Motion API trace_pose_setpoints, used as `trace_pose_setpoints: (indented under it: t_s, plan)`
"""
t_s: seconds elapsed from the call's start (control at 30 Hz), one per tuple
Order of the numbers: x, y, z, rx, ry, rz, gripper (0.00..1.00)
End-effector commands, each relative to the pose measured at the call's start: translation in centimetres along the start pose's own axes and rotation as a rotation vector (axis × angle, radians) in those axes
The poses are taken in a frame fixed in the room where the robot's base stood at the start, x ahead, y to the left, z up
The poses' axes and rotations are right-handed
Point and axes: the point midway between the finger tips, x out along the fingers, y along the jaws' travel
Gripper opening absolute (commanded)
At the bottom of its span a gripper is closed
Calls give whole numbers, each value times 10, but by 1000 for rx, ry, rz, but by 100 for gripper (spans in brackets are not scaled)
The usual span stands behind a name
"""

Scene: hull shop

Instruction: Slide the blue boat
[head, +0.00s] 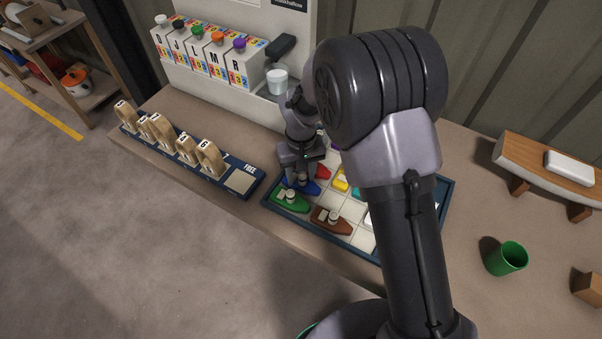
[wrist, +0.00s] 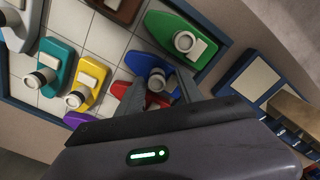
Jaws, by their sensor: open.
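The blue boat (head: 312,188) sits on the gridded board (head: 268,203), behind the green boat (head: 291,203). In the wrist view the blue boat (wrist: 142,62) has a white-rimmed funnel. My gripper (head: 302,178) is over the blue boat, pointing down. In the wrist view the open fingers of my gripper (wrist: 160,80) stand on either side of the funnel. I cannot tell whether they touch it. Part of the blue boat is hidden by the fingers.
A red boat (head: 323,171), a yellow boat (head: 340,182) and a brown boat (head: 331,221) share the board. My arm hides its right part. A rack (head: 190,165) of wooden pieces stands to the left. A green cup (head: 507,258) stands on the right.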

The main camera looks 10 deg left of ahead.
Motion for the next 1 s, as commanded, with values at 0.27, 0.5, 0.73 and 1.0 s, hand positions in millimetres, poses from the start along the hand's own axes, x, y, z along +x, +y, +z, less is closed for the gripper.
trace_pose_setpoints:
  t_s: [0.27, 0.5, 0.73, 1.0]
  plan:
    - [-45, 0, 0, 1, 2, 0, 43]
    - [-127, 0, 0, 0, 3, 0, 43]
    - [-170, 0, 0, -1, 2, 0, 43]
    - [-174, 0, 0, -1, 0, -1, 43]
